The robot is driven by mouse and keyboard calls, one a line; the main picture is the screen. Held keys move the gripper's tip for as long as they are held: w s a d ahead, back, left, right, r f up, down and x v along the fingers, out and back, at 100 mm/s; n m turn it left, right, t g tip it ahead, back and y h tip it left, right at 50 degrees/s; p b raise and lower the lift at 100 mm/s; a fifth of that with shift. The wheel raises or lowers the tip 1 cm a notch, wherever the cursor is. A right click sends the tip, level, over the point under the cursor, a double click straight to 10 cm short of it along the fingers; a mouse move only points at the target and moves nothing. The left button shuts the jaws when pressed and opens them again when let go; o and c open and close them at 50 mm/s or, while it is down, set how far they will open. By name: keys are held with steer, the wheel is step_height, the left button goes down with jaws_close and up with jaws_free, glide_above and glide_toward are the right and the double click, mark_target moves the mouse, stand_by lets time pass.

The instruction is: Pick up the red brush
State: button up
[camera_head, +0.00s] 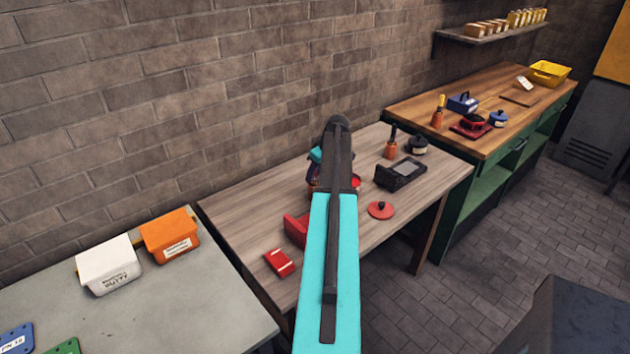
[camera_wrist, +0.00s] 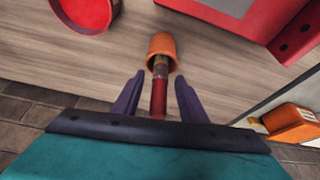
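The red brush (camera_wrist: 159,98) shows in the wrist view as a red handle with a metal-coloured band, its far end at an orange cup (camera_wrist: 162,44). My gripper (camera_wrist: 159,77) is open, with its two purple fingers on either side of the handle. A gap shows between the handle and each finger. The near end of the handle is hidden behind the gripper body. In the head view my arm covers the brush and its cup, and only a bit of my wrist shows beside the arm.
A round red container (camera_wrist: 86,10) and a red box (camera_wrist: 237,22) stand near the cup in the wrist view. The wooden table (camera_head: 245,210) also holds a red lid (camera_head: 381,210), a black device (camera_head: 400,173) and another orange cup (camera_head: 391,150). An orange bin (camera_head: 170,236) stands on the grey table.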

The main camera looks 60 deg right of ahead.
steer(key=shift+w+f, duration=0.25)
steer(key=shift+f, duration=0.3)
jaws_close()
